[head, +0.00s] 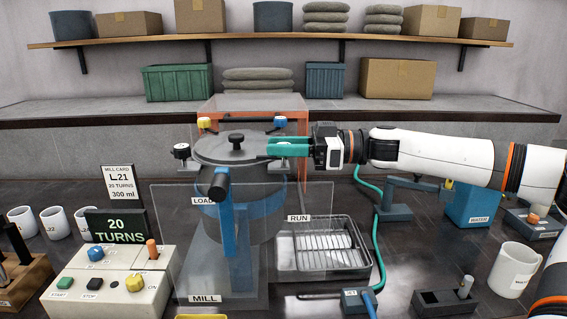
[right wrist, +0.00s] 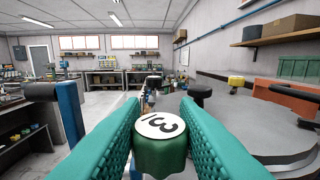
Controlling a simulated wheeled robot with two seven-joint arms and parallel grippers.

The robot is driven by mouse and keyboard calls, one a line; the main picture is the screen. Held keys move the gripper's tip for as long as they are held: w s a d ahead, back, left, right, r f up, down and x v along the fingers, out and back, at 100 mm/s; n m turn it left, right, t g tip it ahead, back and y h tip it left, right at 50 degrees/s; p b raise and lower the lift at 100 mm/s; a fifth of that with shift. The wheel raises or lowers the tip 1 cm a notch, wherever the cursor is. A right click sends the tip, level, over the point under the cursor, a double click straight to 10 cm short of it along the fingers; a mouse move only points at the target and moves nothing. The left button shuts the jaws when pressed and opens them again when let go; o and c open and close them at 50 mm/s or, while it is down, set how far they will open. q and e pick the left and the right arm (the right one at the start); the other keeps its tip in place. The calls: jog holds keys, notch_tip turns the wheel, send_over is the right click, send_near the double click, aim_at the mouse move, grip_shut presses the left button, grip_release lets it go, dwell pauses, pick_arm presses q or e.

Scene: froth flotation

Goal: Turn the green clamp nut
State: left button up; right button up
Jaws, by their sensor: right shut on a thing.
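The green clamp nut (right wrist: 160,156) shows in the right wrist view, with a white disc on top marked with dark characters. The two teal fingers of my right gripper (right wrist: 160,118) stand on either side of it, shut on it. In the head view my right gripper (head: 276,147) reaches in from the right to the rim of the mill lid (head: 222,149); its fingers hide the nut there. My left gripper is not in view.
The lid also carries a yellow nut (head: 204,123), a blue nut (head: 280,122) and a black central knob (head: 236,140). Clear guard panels (head: 165,225) stand in front of the mill. A wire-rack tray (head: 335,262) and a control box (head: 105,285) are nearby.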

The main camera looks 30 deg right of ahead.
jog(key=n+g+y, duration=0.1)
jog(key=g, duration=0.1)
jog(key=n+g, duration=0.1)
jog(key=g, duration=0.1)
jog(key=shift+w+f+n+y, duration=0.1)
jog(key=shift+f+n+y, duration=0.05)
jog(key=shift+n+y, duration=0.25)
jog(key=shift+n+g+y, duration=0.4)
jog(key=shift+n+g, duration=0.4)
jog(key=shift+g, duration=0.4)
jog(key=n+g, duration=0.2)
jog(key=g, duration=0.1)
jog(key=shift+g+y, duration=0.3)
jog(key=shift+n+g+p, duration=0.4)
jog(key=shift+n+g, duration=0.9)
jog(key=shift+g, duration=0.8)
jog(key=o, duration=1)
